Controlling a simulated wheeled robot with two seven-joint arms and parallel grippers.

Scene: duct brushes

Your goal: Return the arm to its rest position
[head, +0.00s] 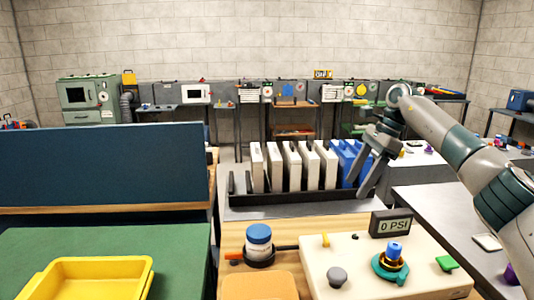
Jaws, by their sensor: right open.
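My right arm comes in from the right edge and bends at a raised wrist. My right gripper (364,180) hangs from it with its two fingers pointing down and slightly left. The fingers are apart, with nothing visible held between them. They overlap the blue upright cases (346,155) at the right end of the rack in this view; I cannot tell whether they touch them. My left arm and gripper are not in view.
White upright panels (291,166) stand in a dark rack (285,198). In front are a blue-lidded jar (259,240), a 0 PSI display (391,223) and a cream panel (340,285) with knobs. A yellow tray (90,280) lies left. A blue divider (100,165) stands behind it.

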